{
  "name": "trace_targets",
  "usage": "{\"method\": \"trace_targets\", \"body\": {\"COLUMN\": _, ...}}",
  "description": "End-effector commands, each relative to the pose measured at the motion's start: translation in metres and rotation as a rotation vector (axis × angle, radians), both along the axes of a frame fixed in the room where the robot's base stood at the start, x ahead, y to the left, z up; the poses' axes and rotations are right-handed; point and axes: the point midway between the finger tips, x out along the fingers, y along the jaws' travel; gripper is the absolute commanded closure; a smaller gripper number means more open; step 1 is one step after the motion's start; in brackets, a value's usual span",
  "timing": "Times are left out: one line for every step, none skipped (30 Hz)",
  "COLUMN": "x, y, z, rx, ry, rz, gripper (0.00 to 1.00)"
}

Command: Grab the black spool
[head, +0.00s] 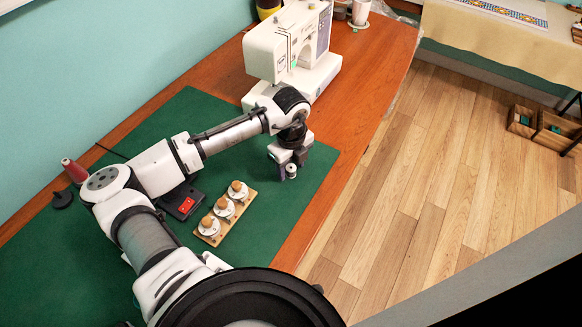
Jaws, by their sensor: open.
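My gripper (290,161) is pointed down over the right part of the green mat, in front of the sewing machine. Its dark fingers are apart. A small spool-like piece (291,171), pale with a dark grey top, stands upright at the fingertips. I cannot tell whether it is between the fingers or just in front of them, nor whether it is the black spool. No other small black spool shows clearly; my arm covers part of the mat.
The white sewing machine (300,50) stands close behind my gripper. A wooden holder (209,236) with three round-topped pieces lies on the green mat (60,270). A dark red thread cone (75,171) stands at the left. The table's wooden edge (325,205) is to the right.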

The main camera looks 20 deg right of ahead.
Motion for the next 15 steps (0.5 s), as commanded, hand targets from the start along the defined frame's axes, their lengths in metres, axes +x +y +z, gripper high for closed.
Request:
{"method": "trace_targets", "body": {"x": -0.0002, "y": -0.0001, "z": -0.0022, "rx": 0.000, "ry": 0.001, "rz": 0.000, "gripper": 0.49}}
{"method": "trace_targets", "body": {"x": -0.0002, "y": -0.0002, "z": -0.0034, "rx": 0.000, "ry": 0.001, "rz": 0.000, "gripper": 0.49}}
{"method": "trace_targets", "body": {"x": -0.0002, "y": -0.0003, "z": -0.0042, "rx": -0.001, "ry": 0.001, "rz": 0.000, "gripper": 0.49}}
{"method": "trace_targets", "body": {"x": -0.0003, "y": -0.0004, "z": -0.0045, "rx": -0.001, "ry": 0.000, "rz": 0.000, "gripper": 0.49}}
{"method": "trace_targets", "body": {"x": -0.0002, "y": -0.0004, "z": -0.0045, "rx": -0.001, "ry": 0.000, "rz": 0.000, "gripper": 0.49}}
{"method": "trace_targets", "body": {"x": -0.0002, "y": -0.0004, "z": -0.0045, "rx": -0.001, "ry": 0.000, "rz": 0.000, "gripper": 0.49}}
{"method": "trace_targets", "body": {"x": -0.0002, "y": -0.0004, "z": -0.0045, "rx": -0.001, "ry": 0.000, "rz": 0.000, "gripper": 0.49}}
{"method": "trace_targets", "body": {"x": -0.0002, "y": -0.0004, "z": -0.0044, "rx": -0.001, "ry": 0.000, "rz": 0.000, "gripper": 0.49}}
{"method": "trace_targets", "body": {"x": -0.0002, "y": -0.0004, "z": -0.0044, "rx": -0.001, "ry": 0.000, "rz": 0.000, "gripper": 0.53}}
{"method": "trace_targets", "body": {"x": -0.0002, "y": -0.0004, "z": -0.0043, "rx": -0.001, "ry": 0.000, "rz": 0.000, "gripper": 0.57}}
{"method": "trace_targets", "body": {"x": -0.0002, "y": -0.0004, "z": -0.0043, "rx": -0.001, "ry": 0.000, "rz": 0.000, "gripper": 0.61}}
{"method": "trace_targets", "body": {"x": -0.0002, "y": -0.0004, "z": -0.0042, "rx": -0.001, "ry": 0.000, "rz": 0.000, "gripper": 0.66}}
{"method": "trace_targets", "body": {"x": -0.0002, "y": -0.0004, "z": -0.0042, "rx": -0.001, "ry": 0.000, "rz": 0.000, "gripper": 0.70}}
{"method": "trace_targets", "body": {"x": -0.0002, "y": -0.0004, "z": -0.0042, "rx": -0.001, "ry": 0.000, "rz": 0.000, "gripper": 0.74}}
{"method": "trace_targets", "body": {"x": -0.0002, "y": -0.0004, "z": -0.0041, "rx": -0.001, "ry": 0.000, "rz": 0.000, "gripper": 0.80}}
